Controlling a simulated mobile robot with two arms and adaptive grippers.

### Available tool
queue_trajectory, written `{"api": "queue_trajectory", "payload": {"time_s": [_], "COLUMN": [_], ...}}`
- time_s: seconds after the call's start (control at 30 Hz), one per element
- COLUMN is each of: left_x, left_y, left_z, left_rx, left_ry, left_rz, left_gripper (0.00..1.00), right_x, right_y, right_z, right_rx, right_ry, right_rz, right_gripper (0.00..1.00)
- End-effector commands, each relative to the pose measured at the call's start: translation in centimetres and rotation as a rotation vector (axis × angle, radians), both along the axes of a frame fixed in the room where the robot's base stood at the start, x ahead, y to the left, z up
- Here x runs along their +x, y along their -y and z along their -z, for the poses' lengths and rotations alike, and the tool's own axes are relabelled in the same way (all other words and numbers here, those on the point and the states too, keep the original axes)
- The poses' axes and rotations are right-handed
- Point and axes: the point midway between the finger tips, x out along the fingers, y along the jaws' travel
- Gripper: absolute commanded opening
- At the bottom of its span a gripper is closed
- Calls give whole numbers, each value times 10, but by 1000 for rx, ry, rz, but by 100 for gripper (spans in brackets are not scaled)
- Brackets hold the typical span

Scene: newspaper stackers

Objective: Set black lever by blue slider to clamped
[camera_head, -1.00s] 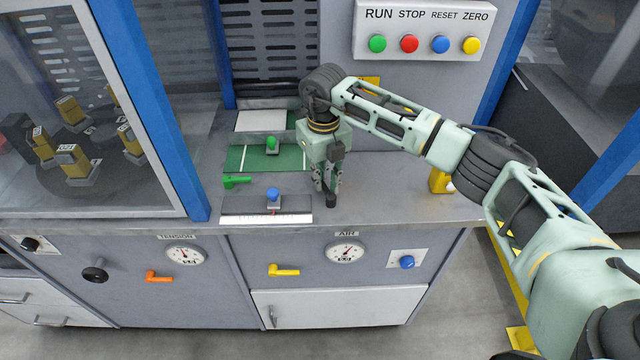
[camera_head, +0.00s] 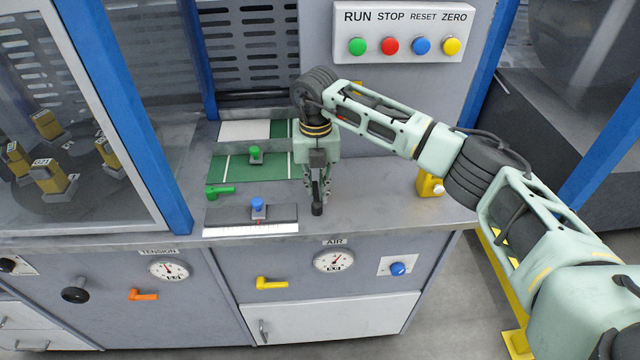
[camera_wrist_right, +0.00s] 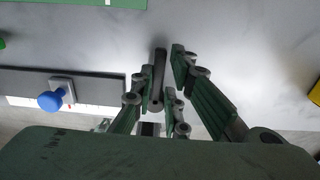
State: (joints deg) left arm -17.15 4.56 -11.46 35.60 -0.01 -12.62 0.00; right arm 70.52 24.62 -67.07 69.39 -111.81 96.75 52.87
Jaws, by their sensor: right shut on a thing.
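The blue slider (camera_head: 258,205) is a blue knob on a dark track with a white scale strip, at the front of the bench; it also shows in the wrist view (camera_wrist_right: 52,100). The black lever (camera_head: 318,209) stands to the right of that track, mostly hidden by my gripper in the head view. My right gripper (camera_head: 316,192) points down over it. In the wrist view the lever (camera_wrist_right: 158,72) lies between the fingers, and the gripper is shut on it. Its markings are not visible. My left gripper is not in view.
A green lever (camera_head: 220,191) and a green knob (camera_head: 255,152) on a green plate lie behind the slider. A yellow block (camera_head: 428,184) stands at right. The button panel (camera_head: 405,40) is above. The bench front between lever and yellow block is clear.

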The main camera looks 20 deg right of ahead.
Motion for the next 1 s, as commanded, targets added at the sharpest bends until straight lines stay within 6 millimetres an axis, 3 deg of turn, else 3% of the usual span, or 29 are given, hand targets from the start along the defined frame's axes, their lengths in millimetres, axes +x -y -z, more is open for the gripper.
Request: {"api": "queue_trajectory", "payload": {"time_s": [0.27, 0.3, 0.47, 0.8, 1.0], "left_x": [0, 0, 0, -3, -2], "left_y": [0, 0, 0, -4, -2], "left_z": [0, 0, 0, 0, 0], "left_rx": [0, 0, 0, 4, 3], "left_ry": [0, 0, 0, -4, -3], "left_rz": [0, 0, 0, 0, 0], "left_gripper": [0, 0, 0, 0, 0], "right_x": [-2, -2, -1, 0, 1], "right_y": [-3, -3, -3, -1, -1], "right_z": [2, 2, 2, -2, -30], "right_rx": [7, 7, 5, 2, 2], "right_ry": [-5, -5, -4, -1, 3], "right_rz": [6, 6, 4, 5, 4], "right_gripper": [0, 16, 30, 30, 30]}}
